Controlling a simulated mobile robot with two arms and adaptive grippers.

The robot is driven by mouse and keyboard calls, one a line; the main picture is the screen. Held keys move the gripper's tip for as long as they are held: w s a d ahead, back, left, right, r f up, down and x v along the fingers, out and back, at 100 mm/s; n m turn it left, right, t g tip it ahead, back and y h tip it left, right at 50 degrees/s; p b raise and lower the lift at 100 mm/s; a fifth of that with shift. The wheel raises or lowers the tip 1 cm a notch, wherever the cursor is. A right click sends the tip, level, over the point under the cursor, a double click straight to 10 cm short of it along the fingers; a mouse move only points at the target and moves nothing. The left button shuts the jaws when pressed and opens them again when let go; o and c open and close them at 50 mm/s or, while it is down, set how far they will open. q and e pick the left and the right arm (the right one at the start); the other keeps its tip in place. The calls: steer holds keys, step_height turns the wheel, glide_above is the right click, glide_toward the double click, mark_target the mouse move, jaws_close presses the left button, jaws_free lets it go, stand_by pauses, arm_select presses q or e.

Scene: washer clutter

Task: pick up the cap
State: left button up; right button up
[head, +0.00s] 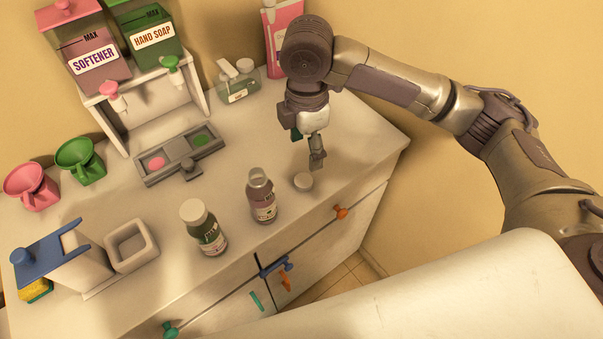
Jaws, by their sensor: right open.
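A small round white cap (303,182) lies on the countertop near the front edge, right of an uncapped bottle (262,198) with a dark label. My right gripper (317,160) points down just above and behind the cap, with its fingertips apart from it. The gripper is open and nothing shows between its fingers. The fingers are seen nearly edge-on, so the gap between them is hard to make out. My left gripper is out of view.
Behind are a grey tray (180,158), a clear green bottle (238,82), a pink bottle (284,30) and dispensers (98,60). The counter right of the cap is clear.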

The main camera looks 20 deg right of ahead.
glide_above(304, 180)
step_height(304, 180, down, 5)
steer(key=shift+s+d+r, duration=0.1)
steer(key=shift+s+r, duration=0.05)
steer(key=shift+f, duration=0.3)
steer(key=shift+f+p, duration=0.3)
steer(key=shift+f, duration=0.35)
step_height(304, 180, down, 4)
steer(key=shift+r+p, duration=0.25)
steer(key=shift+p, duration=0.05)
steer(key=shift+f, duration=0.25)
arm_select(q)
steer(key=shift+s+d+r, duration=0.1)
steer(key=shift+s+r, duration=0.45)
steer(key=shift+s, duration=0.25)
arm_select(e)
steer(key=c, duration=0.8)
